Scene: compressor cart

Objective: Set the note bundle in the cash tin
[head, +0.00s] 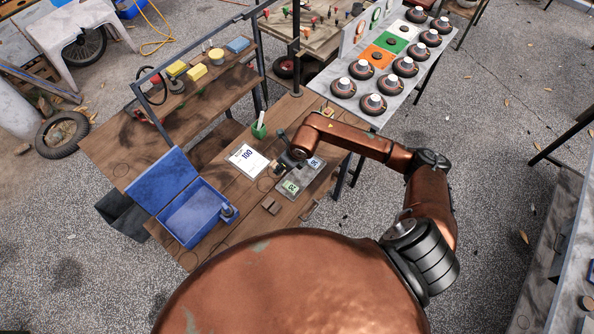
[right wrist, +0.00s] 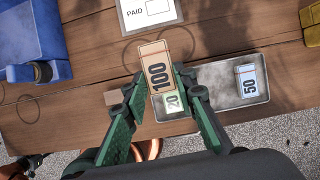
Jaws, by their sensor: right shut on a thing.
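The note bundle marked 100 (right wrist: 157,66) is tan and sits between the fingertips of my right gripper (right wrist: 160,80), which is shut on it. The bundle hangs above the table by the grey tray (right wrist: 222,92); the height of the gap is hard to tell. In the head view my right gripper (head: 288,161) is over the tray's left end and mostly hides the bundle. The cash tin (head: 222,192) is blue, with its lid (head: 160,178) open, left of the gripper. Its inside looks empty. My left gripper is not in view.
A 20 bundle (head: 290,187) and a 50 bundle (right wrist: 247,80) lie on the tray. A white PAID card (head: 245,160) lies between tin and tray.

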